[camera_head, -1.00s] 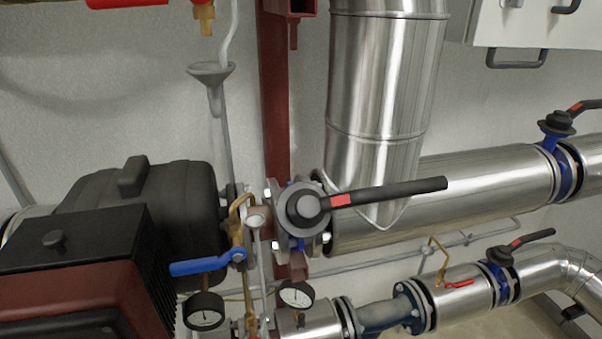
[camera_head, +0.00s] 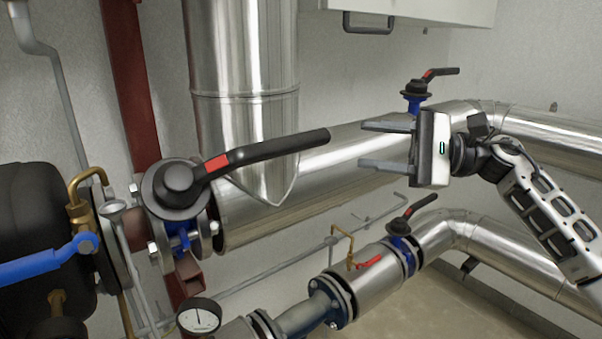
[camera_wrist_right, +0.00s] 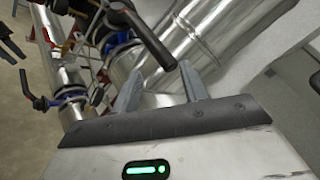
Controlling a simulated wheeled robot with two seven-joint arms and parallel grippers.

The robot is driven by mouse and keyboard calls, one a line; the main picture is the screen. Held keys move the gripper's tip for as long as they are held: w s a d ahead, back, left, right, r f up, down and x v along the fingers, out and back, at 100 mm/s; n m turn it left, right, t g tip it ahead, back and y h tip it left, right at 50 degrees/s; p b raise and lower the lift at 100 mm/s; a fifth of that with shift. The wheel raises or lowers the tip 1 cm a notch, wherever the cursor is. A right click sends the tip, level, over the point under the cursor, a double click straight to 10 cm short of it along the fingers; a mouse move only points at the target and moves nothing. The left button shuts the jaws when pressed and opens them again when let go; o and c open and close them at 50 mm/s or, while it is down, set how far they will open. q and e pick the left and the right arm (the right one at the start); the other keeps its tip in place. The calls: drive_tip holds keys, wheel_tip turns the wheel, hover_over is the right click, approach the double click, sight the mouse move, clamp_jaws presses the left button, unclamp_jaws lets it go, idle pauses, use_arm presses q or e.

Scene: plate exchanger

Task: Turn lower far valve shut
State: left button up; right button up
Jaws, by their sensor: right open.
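The lower far valve (camera_head: 402,245) is on the lower pipe at centre right of the head view. It has a blue body and a black lever (camera_head: 418,205) with a red mark, slanting up to the right. My right gripper (camera_head: 368,145) is open and empty above this valve, its two grey fingers pointing left. It is apart from the lever in the picture. In the right wrist view the open fingers (camera_wrist_right: 160,86) show with nothing between them. Black-levered valves show beyond them; which is the lower far one I cannot tell. My left gripper is not in view.
A large valve with a long black lever (camera_head: 265,152) stands at the near left. Another black-levered valve (camera_head: 415,97) on the upper pipe stands just behind my gripper. A small red lever (camera_head: 369,262) and a gauge (camera_head: 199,317) are lower down. A grey box (camera_head: 430,12) hangs above.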

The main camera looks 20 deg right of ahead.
sight(315, 142)
drive_tip(key=w+a+n+p, duration=0.1)
drive_tip(key=a, duration=0.2)
drive_tip(key=w+a+n+h+p, duration=0.1)
drive_tip(key=w+a+n, duration=0.1)
drive_tip(key=a, duration=0.1)
drive_tip(key=w+a+n+g+h+p, duration=0.1)
drive_tip(key=a+n, duration=0.1)
drive_tip(key=a, duration=0.2)
drive_tip(key=shift+w+r, duration=0.2)
drive_tip(key=shift+w, duration=0.05)
drive_tip(key=shift+w+a+f, duration=0.15)
drive_tip(key=shift+w+a, duration=0.05)
drive_tip(key=shift+a, duration=0.2)
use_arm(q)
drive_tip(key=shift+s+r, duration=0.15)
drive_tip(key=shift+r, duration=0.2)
use_arm(e)
clamp_jaws()
drive_tip(key=shift+f, duration=0.15)
